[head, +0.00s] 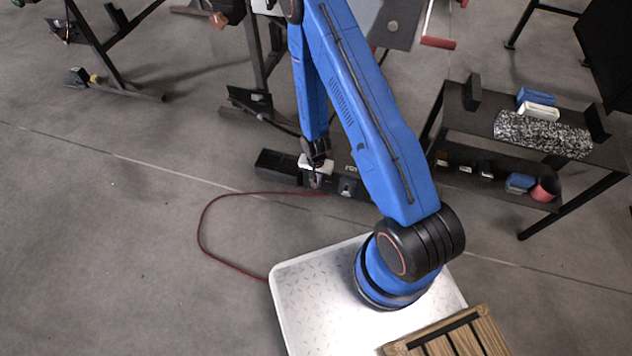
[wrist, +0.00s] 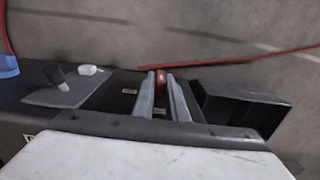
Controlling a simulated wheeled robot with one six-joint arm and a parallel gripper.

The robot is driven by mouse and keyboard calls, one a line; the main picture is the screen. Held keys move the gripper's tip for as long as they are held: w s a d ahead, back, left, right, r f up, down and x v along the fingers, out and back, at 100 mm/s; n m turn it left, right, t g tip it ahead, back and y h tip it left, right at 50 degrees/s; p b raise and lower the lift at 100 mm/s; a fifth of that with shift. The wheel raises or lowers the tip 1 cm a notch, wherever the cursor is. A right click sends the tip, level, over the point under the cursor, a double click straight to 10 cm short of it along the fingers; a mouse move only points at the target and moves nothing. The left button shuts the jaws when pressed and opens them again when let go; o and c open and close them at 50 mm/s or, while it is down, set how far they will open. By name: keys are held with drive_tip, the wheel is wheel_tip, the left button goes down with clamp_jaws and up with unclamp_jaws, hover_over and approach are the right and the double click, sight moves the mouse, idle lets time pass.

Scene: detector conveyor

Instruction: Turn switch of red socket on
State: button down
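My gripper (head: 316,184) reaches down to a low black unit on the floor, in the middle of the head view. In the wrist view its two grey fingers (wrist: 161,84) stand a little apart, with a narrow dark gap between them. A small red part (wrist: 161,77), which looks like the red socket's switch, shows between the fingertips. I cannot tell whether the fingers touch it or which way it is set. The black unit (head: 274,166) extends to both sides of the gripper. The red socket's body is mostly hidden by the gripper.
A red cable (head: 203,213) loops over the floor. A black shelf (head: 470,125) stands at the right.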

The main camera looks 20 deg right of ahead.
drive_tip(key=shift+d, duration=0.15)
drive_tip(key=shift+t+y, duration=0.5)
drive_tip(key=shift+y, duration=0.1)
idle(0.3)
drive_tip(key=c, duration=1.8)
unclamp_jaws()
drive_tip(key=shift+o, duration=0.2)
drive_tip(key=shift+r, duration=0.1)
wheel_tip(320, 180, up, 17)
drive_tip(key=s+d, duration=0.1)
drive_tip(key=d, duration=0.1)
drive_tip(key=shift+s, duration=0.3)
